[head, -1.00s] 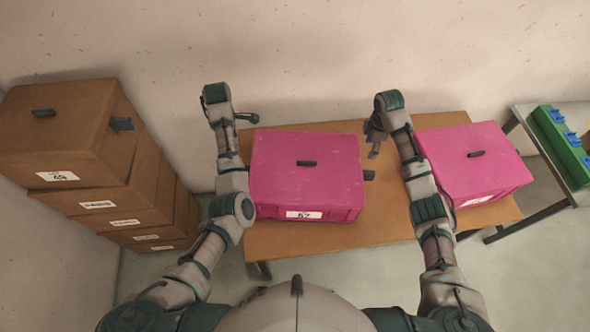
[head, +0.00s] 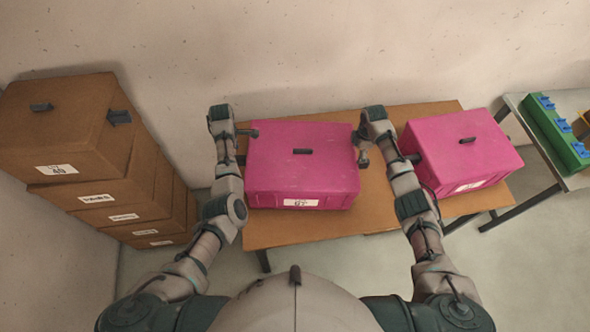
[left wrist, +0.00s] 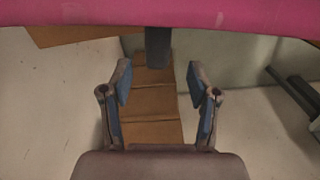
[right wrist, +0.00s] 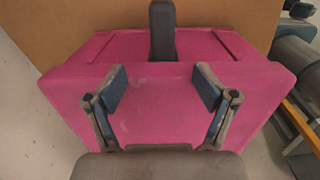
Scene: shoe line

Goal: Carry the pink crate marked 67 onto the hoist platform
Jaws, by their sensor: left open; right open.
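The pink crate marked 67 (head: 285,175) sits flat on the wooden table in the head view, its white label facing me. My open left gripper (head: 248,133) is at its left side. In the left wrist view the crate's pink edge (left wrist: 100,12) crosses the top, and a dark side handle (left wrist: 158,45) lies just ahead of the open left fingers (left wrist: 158,78). My open right gripper (head: 363,152) is by its right side. In the right wrist view a dark handle (right wrist: 162,30) lies ahead of the open right fingers (right wrist: 160,82). I cannot identify the hoist platform.
A second pink crate (head: 465,150) stands close to the right, beside my right forearm. Stacked brown boxes (head: 60,130) rise at the left. A side table (head: 518,112) with a green, blue-topped unit (head: 560,130) is at the far right. The wooden table's (head: 285,228) front strip is clear.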

